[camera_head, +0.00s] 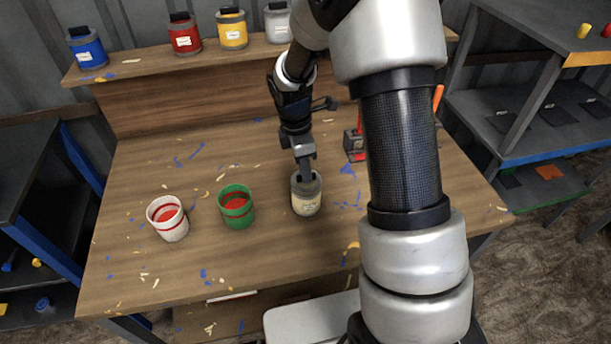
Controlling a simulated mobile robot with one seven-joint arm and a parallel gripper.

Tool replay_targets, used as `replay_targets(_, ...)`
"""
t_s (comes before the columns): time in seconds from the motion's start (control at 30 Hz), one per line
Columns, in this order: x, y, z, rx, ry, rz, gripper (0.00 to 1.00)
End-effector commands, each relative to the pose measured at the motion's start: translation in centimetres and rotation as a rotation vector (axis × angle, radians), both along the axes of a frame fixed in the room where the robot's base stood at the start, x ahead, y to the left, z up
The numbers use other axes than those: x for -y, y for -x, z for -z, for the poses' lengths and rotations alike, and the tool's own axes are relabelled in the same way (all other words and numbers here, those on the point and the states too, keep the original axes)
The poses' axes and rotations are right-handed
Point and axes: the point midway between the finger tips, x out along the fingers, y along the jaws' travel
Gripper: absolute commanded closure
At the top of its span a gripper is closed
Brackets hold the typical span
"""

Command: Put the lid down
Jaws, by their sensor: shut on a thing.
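A small jar (306,204) with a pale label stands upright on the wooden workbench (270,258), right of the green cup. My gripper (305,172) points down at the jar's top and is shut on the dark grey lid (312,187). The lid is at the jar's mouth, partly hidden by my fingers. I cannot tell whether it rests on the rim or hangs just above it.
A white cup (168,224) and a green cup (237,211) with red contents stand to the left. Blue (87,50), red (184,37), yellow (232,31) and grey (277,24) lidded canisters line the back shelf. A red-and-grey device (355,144) stands behind right. The bench front is mostly clear, with scattered chips.

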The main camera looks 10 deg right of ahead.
Motion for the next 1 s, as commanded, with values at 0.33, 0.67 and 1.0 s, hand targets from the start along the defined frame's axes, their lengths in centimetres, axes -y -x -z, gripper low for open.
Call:
replay_targets(0.33, 0.0, -0.1, -6.8, 0.004, -0.001, 0.001, 1.0)
replay_targets(0.67, 6.8, 4.0, -3.4, 0.0, -0.003, 0.01, 1.0)
replay_targets(1.0, 12.7, 9.6, 0.6, -0.001, -0.001, 0.002, 1.0)
